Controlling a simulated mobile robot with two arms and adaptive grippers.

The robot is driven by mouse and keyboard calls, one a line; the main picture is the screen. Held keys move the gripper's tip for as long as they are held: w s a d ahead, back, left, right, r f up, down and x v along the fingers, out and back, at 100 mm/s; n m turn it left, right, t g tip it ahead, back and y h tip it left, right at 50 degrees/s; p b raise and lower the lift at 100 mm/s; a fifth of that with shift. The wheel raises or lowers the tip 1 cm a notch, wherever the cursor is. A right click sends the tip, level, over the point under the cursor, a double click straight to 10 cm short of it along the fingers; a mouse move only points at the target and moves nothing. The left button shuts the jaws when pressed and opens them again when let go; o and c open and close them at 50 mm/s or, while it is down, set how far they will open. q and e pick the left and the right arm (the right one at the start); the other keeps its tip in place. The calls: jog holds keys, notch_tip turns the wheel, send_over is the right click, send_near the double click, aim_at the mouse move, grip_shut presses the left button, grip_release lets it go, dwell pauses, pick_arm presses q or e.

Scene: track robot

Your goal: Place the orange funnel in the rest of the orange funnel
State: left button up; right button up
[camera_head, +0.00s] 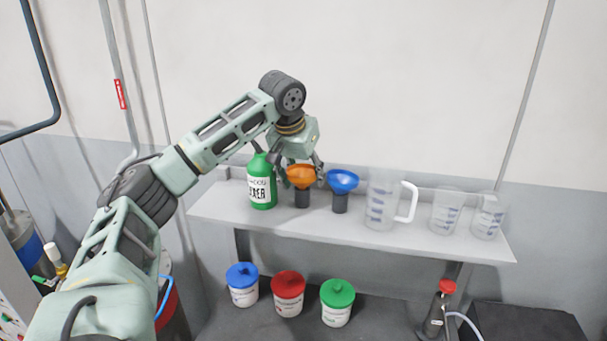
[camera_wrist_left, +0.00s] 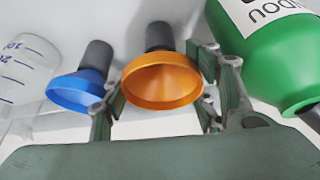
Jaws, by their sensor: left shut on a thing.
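The orange funnel (camera_head: 302,175) is on the shelf between the green bottle and the blue funnel, wide mouth up. A dark cylindrical rest (camera_head: 302,198) stands directly below it, and the funnel's spout is hidden, seemingly inside it. My left gripper (camera_head: 303,174) reaches down from above with a finger on each side of the funnel, shut on it. In the left wrist view the orange funnel (camera_wrist_left: 163,82) lies between the gripper's fingers (camera_wrist_left: 160,95), with its dark rest (camera_wrist_left: 160,37) behind. My right gripper is not in view.
The green bottle (camera_head: 262,186) stands close left of the gripper. The blue funnel (camera_head: 342,181) sits in its own dark rest close right. A clear jug (camera_head: 382,205) and clear beakers (camera_head: 446,214) follow along the shelf (camera_head: 350,232). Lidded tubs (camera_head: 288,299) stand below.

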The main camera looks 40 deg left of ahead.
pick_arm(q)
jog(key=o, duration=1.1)
jog(key=shift+f, duration=0.15)
jog(key=shift+c, duration=0.2)
jog(key=v, duration=1.2)
